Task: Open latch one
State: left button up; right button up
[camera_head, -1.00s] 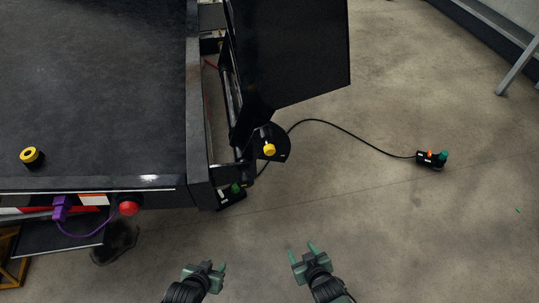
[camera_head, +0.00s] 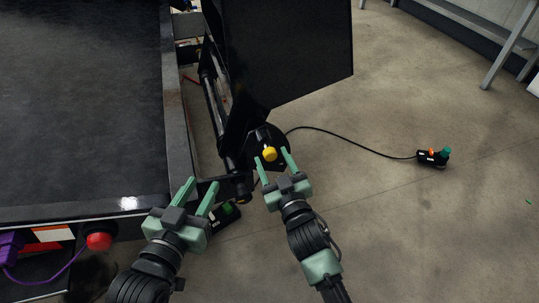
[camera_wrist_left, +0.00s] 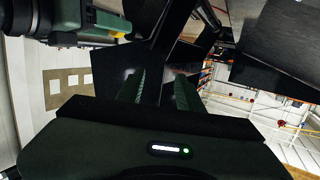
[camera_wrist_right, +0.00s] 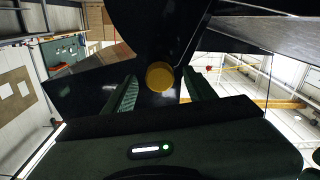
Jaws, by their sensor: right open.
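A yellow latch knob (camera_head: 269,153) sits on a black rounded bracket at the lower corner of the raised black panel (camera_head: 290,55). My right gripper (camera_head: 273,163) is open, with its green fingers pointing at the knob. In the right wrist view the yellow knob (camera_wrist_right: 160,76) shows between the two fingertips; I cannot tell whether they touch it. My left gripper (camera_head: 204,188) is open and empty in front of the trailer bed's corner. Its fingers (camera_wrist_left: 158,88) stand apart in the left wrist view, with dark panels beyond.
The dark trailer bed (camera_head: 80,100) fills the left. A red round light (camera_head: 99,242) and a purple plug (camera_head: 10,250) are at its front edge. A black box with a green button (camera_head: 224,216) is beside my left gripper. A cabled control box (camera_head: 432,158) lies on clear floor at right.

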pick_arm(q)
jog(key=shift+w+d+r+t+h, duration=0.15)
jog(key=shift+r+t, duration=0.2)
jog(key=shift+r, duration=0.3)
jog(key=shift+d+r+t+h, duration=0.1)
jog(key=shift+r+t, duration=0.2)
jog(key=shift+r, duration=0.3)
jog(key=shift+w+d+r+t+h, duration=0.15)
jog(key=shift+r+t, duration=0.2)
jog(key=shift+r, duration=0.3)
pick_arm(e)
jog(key=shift+x, duration=1.5)
grip_shut()
